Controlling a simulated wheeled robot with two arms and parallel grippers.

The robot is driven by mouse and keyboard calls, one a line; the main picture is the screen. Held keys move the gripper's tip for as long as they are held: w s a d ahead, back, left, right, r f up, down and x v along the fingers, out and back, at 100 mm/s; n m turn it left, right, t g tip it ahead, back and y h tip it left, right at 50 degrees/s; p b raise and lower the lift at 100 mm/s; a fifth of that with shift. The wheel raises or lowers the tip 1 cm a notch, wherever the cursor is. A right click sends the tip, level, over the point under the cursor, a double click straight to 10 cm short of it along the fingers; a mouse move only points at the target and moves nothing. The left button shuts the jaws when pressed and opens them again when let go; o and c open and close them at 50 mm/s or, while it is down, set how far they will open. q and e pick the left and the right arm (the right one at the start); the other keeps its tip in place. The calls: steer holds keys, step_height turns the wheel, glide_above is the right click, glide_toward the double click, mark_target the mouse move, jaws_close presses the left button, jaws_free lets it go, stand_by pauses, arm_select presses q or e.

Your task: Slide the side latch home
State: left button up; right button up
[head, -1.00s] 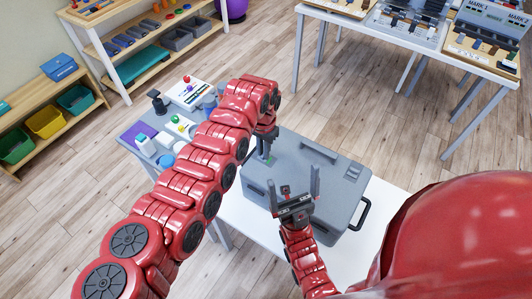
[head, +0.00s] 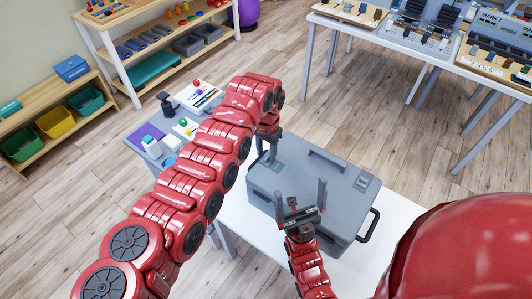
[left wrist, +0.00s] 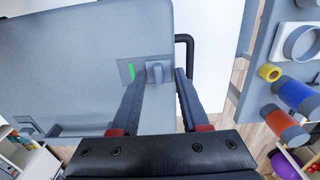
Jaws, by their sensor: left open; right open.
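A closed grey case (head: 335,190) lies on a white table (head: 395,205). In the left wrist view the case (left wrist: 60,65) has a side latch with a grey knob (left wrist: 155,72) on a small plate, beside a green strip (left wrist: 131,71). My left gripper (head: 266,152) is over the case's far left corner, by that latch. In the left wrist view its open fingers (left wrist: 161,78) point at the latch, the knob showing between their tips; I cannot tell whether they touch it. My right gripper (head: 305,195) is open and empty above the near side of the case.
A black handle (head: 369,226) sticks out from the case's right side. A second small plate (head: 362,180) is on the lid's right. A side table with small objects (head: 183,126) stands left, behind my left arm. Shelves and another table (head: 440,50) stand farther back; the floor between is clear.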

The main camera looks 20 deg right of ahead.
arm_select(q)
step_height(320, 180, up, 11)
steer(key=b, duration=0.4)
step_height(320, 180, up, 5)
glide_above(266, 156)
steer(key=shift+s+r, duration=0.2)
steer(key=shift+r, duration=0.35)
steer(key=shift+a, duration=0.1)
